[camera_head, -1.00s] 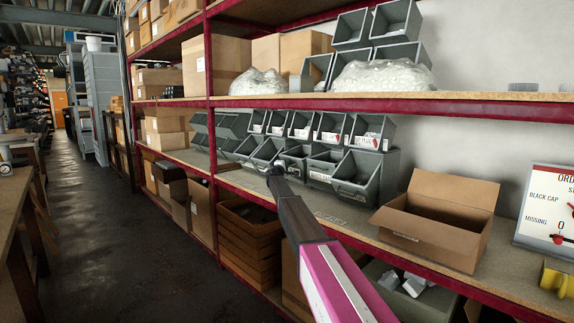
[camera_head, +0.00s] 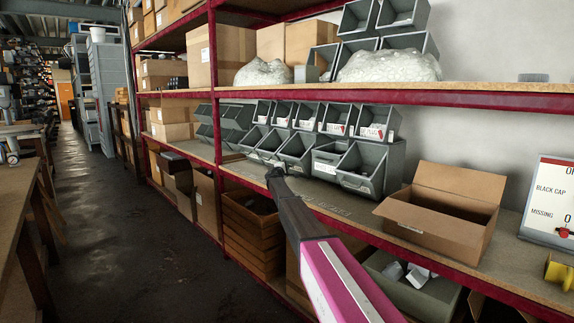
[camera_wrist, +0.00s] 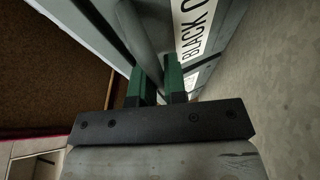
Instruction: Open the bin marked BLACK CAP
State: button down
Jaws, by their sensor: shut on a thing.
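My gripper (camera_head: 273,173) is at the front of the lower row of grey bins, with my pink arm link reaching to it from below. In the wrist view, its green fingers (camera_wrist: 156,80) are shut on a grey bar-like handle (camera_wrist: 140,35) on a grey bin. Part of a white label (camera_wrist: 195,30) reading "BLACK C" shows right beside the fingers; the rest is cut off. In the head view, the bin at my fingertips (camera_head: 269,148) is partly hidden by my gripper, and its label is unreadable there.
More grey bins (camera_head: 362,170) stand beside it on the shelf. An open cardboard box (camera_head: 430,222) and a sign board (camera_head: 548,200) stand to the right. A red-edged upper shelf (camera_head: 450,99) overhangs the bins. The aisle floor (camera_head: 110,240) at the left is clear.

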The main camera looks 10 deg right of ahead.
jog(key=shift+f, duration=0.2)
dwell(0.3)
jog(key=c, duration=1.2)
grip_release()
jog(key=shift+o, duration=0.2)
jog(key=v, duration=1)
jog(key=shift+s+a, duration=0.2)
jog(key=shift+s, duration=0.15)
